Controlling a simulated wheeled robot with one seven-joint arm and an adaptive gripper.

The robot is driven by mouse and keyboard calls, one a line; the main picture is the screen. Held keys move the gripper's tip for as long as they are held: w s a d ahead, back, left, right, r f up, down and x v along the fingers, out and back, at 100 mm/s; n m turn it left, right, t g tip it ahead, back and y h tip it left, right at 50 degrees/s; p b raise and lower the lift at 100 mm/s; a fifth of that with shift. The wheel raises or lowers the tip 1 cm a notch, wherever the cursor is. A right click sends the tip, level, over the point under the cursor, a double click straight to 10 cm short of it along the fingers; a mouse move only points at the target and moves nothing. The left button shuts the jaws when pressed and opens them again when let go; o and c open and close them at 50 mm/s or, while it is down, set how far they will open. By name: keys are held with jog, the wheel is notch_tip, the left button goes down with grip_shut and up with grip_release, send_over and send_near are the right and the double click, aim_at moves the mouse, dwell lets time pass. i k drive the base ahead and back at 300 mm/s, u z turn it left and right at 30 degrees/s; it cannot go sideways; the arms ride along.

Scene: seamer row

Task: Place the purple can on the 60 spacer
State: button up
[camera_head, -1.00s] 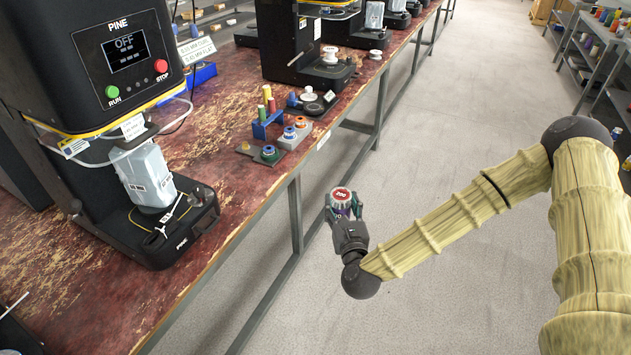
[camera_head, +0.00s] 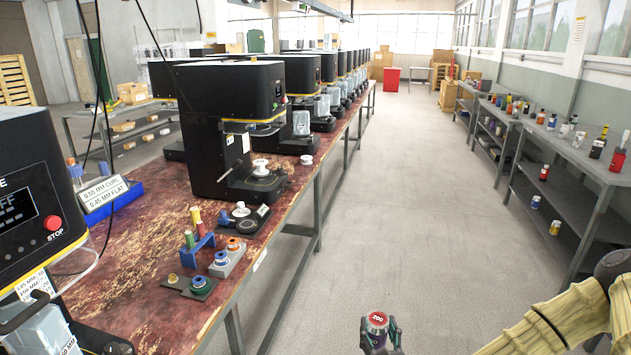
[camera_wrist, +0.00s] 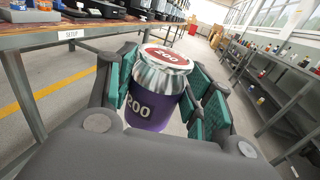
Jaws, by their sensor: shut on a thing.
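The purple can (camera_head: 376,320) has a silver upper part and a red and white lid marked 200. It is upright in my gripper (camera_head: 381,336), low in the head view over the aisle floor. In the wrist view the can (camera_wrist: 155,100) sits between the teal pads of my gripper (camera_wrist: 163,85), which is shut on it. I cannot read any mark of 60. Small ringed pieces stand on the bench: a blue one (camera_head: 221,258), an orange one (camera_head: 233,244) and a green one (camera_head: 198,282). Which one, if any, is the 60 spacer I cannot tell.
A black seamer (camera_head: 230,110) stands on the worn red bench (camera_head: 150,255), with a white spool piece (camera_head: 261,167) on its base. A blue rack (camera_head: 197,246) holds coloured cylinders. Grey shelves (camera_head: 560,165) with cans line the right side. The aisle (camera_head: 400,190) is clear.

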aim_at(260, 162)
jog(key=z, duration=0.6)
jog(key=i, duration=1.1)
jog(key=z, duration=0.35)
jog(key=i, duration=1.2)
jog(key=u, duration=0.9)
jog(key=i, duration=1.1)
jog(key=u, duration=0.8)
